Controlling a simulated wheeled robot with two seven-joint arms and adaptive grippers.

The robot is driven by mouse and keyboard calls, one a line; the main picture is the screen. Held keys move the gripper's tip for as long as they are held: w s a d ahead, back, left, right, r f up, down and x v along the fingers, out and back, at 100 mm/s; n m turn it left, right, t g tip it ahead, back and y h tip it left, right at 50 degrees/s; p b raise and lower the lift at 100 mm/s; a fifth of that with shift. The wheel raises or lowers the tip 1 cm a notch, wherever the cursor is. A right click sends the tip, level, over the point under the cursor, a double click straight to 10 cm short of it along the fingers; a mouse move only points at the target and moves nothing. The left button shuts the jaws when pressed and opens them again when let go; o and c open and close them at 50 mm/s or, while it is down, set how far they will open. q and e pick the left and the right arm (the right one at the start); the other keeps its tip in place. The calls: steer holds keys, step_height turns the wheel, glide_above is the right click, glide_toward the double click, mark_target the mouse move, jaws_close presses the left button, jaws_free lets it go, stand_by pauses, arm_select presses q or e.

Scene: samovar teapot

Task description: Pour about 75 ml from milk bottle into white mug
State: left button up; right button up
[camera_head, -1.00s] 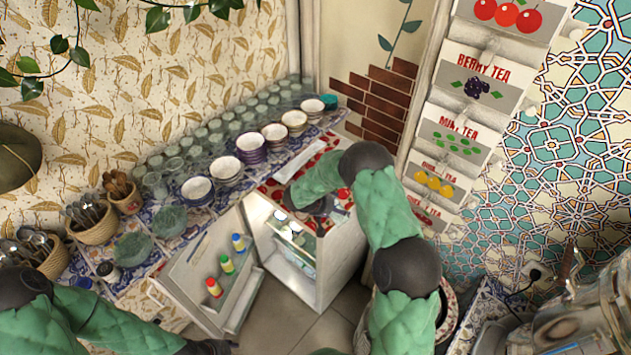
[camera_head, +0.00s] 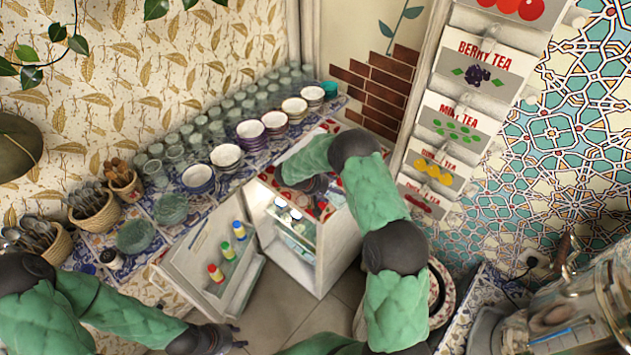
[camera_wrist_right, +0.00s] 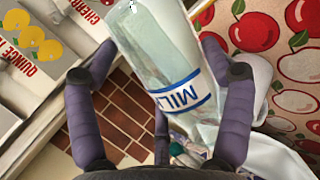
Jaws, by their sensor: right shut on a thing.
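The milk bottle (camera_wrist_right: 165,45) is a clear bottle with a blue-edged MILK label, slanted across the right wrist view. My right gripper (camera_wrist_right: 160,75) is shut on it, with purple-grey fingers on both sides. A smooth white shape (camera_wrist_right: 252,72) beside the bottle, partly behind a finger, looks like the white mug; its opening is not clear. In the head view my right gripper (camera_head: 312,185) is over the small fridge's top, and my arm hides the bottle and mug. My left gripper (camera_head: 232,337) is low at the left, away from them; its finger opening is unclear.
The fridge (camera_head: 335,245) has a cherry-patterned top (camera_wrist_right: 297,75) and its door (camera_head: 200,250) stands open, with small coloured bottles on it. Bowls (camera_head: 226,155) and glasses line the shelf behind. Tea drawers (camera_head: 450,125) rise at the right.

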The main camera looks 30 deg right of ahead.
steer(key=shift+r, duration=0.15)
steer(key=shift+s+r, duration=0.15)
stand_by(0.5)
steer(key=shift+w+r+n+g+b, duration=0.2)
steer(key=shift+r+n+g+b, duration=0.2)
steer(key=shift+r+g+b, duration=0.3)
stand_by(1.7)
